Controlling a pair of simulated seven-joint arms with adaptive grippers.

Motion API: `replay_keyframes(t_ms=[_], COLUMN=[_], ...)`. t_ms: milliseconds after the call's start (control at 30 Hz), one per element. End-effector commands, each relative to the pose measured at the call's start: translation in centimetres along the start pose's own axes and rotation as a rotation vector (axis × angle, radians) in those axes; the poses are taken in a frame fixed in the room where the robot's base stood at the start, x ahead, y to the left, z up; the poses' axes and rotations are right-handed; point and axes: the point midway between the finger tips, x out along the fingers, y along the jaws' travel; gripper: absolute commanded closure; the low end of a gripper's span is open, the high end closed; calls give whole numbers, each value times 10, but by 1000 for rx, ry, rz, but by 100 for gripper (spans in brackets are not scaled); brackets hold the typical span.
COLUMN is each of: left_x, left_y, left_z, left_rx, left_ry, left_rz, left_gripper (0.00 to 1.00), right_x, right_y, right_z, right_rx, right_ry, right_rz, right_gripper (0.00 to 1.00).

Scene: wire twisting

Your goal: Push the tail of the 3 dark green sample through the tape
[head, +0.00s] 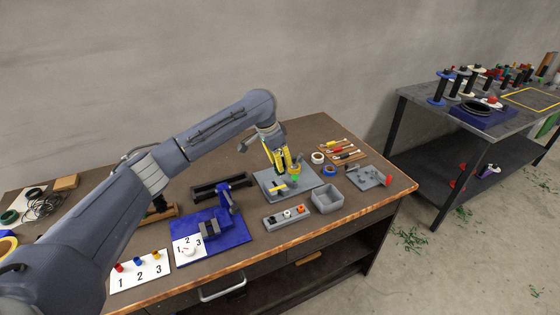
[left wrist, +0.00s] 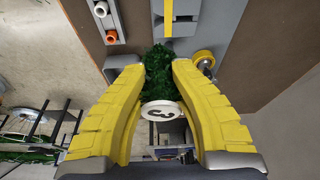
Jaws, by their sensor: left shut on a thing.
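My left gripper (head: 285,165) hangs over the grey fixture plate (head: 268,190) in the head view. Its yellow fingers (left wrist: 160,85) are closed around the dark green sample (left wrist: 158,58), a bristly bundle in the left wrist view. A round white tag marked 3 (left wrist: 161,110) sits at the sample's near end, between the fingers. The sample's far end points towards a grey block with a yellow strip (left wrist: 168,12); I cannot tell whether they touch. Whether this strip is the tape is unclear. My right gripper is not in view.
A grey open bin (head: 327,200) and a grey strip with coloured knobs (head: 287,217) stand in front of the plate. A blue fixture (head: 232,236) is to the left. Small tape rolls, one blue (head: 330,171), lie to the right. A numbered card (head: 140,270) lies front left.

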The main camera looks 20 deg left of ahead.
Motion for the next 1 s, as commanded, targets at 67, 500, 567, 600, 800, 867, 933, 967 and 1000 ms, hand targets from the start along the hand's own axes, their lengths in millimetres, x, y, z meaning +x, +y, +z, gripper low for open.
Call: replay_keyframes(t_ms=[67,500,567,600,800,867,933,967,1000], left_x=[0,19,23,26,38,41,43,44,45], left_y=[0,0,0,0,0,0,0,0,0], left_z=[0,7,8,9,12,13,13,14,14], left_rx=[0,-7,-7,-7,-7,-6,-6,-6,-7], left_ry=[0,0,0,0,0,0,1,1,1], left_rz=[0,0,0,0,0,0,0,0,0], left_gripper=[100,100,100,100,100,100,100,100,100], right_x=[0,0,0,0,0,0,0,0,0], right_y=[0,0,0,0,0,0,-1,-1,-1], right_z=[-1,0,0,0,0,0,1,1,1], right_rx=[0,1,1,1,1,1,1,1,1], right_ry=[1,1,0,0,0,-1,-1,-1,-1], right_rz=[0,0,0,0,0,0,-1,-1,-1], right_gripper=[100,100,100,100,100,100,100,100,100])
